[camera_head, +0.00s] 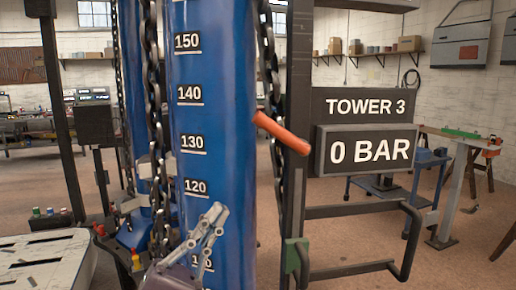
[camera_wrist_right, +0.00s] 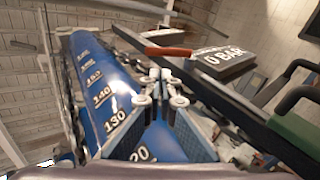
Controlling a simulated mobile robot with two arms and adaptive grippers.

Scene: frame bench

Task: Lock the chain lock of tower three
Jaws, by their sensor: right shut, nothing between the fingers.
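Tower three shows as a tall blue column (camera_head: 215,100) with a printed scale, beside a sign (camera_head: 366,106) reading TOWER 3. Dark chains hang on its left (camera_head: 153,90) and right (camera_head: 272,75). An orange-red handle (camera_head: 281,132) slants down to the right in front of the right chain; it also shows in the right wrist view (camera_wrist_right: 168,51). I cannot tell whether it is the chain lock's lever. My right gripper (camera_head: 218,212) is shut and empty, in front of the column and below left of the handle, apart from it. My left gripper is not in view.
A display (camera_head: 366,150) reading 0 BAR sits right of the dark upright post (camera_head: 296,100). A black tubular rail (camera_head: 411,240) juts out low on the right. A green block (camera_head: 297,255) sits on the post. Workbenches stand behind, with open floor between.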

